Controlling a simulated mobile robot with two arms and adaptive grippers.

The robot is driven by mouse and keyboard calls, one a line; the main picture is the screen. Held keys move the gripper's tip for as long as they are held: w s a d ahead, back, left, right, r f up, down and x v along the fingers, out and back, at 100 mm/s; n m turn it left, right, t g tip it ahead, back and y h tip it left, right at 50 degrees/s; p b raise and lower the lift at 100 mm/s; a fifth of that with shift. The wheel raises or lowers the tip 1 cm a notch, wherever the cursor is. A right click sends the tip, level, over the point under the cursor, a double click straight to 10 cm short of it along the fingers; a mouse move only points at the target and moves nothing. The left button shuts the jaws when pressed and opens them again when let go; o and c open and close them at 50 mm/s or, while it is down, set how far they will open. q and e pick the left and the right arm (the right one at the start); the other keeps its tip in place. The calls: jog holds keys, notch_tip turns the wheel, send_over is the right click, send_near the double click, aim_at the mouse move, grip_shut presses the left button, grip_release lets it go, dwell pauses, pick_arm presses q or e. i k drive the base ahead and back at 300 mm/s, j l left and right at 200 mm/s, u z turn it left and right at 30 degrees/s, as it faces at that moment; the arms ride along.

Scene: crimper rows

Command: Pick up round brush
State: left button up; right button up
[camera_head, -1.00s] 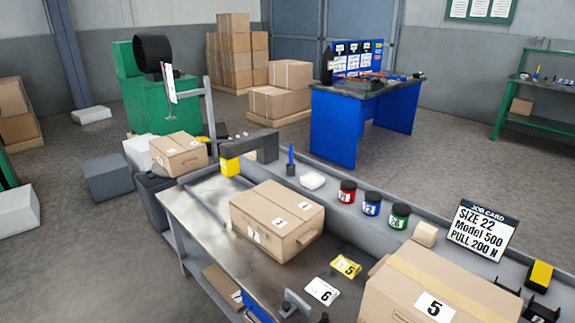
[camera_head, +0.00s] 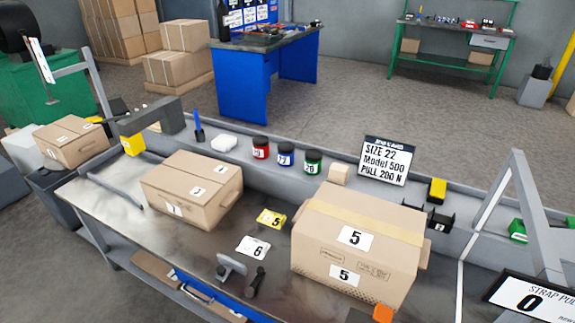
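I cannot make out a round brush for certain. A short black object with a thicker end (camera_head: 255,282) lies on the front of the metal bench (camera_head: 110,215), beside a small grey metal stand (camera_head: 231,267). A slim blue item (camera_head: 197,120) stands upright in a small dark holder on the bench's back ledge; its kind is too small to tell. Neither of my grippers is in view.
A box marked 1 (camera_head: 190,190) and a larger taped box marked 5 (camera_head: 355,245) take up much of the bench. Red (camera_head: 261,148), blue (camera_head: 286,154) and green (camera_head: 313,161) jars stand behind. A job card (camera_head: 387,161) and a strap display (camera_head: 535,300) are at right.

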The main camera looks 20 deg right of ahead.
aim_at(196, 117)
jog(key=i+j, duration=0.25)
jog(key=j, duration=0.15)
jog(key=i+j, duration=0.55)
jog(key=j, duration=0.3)
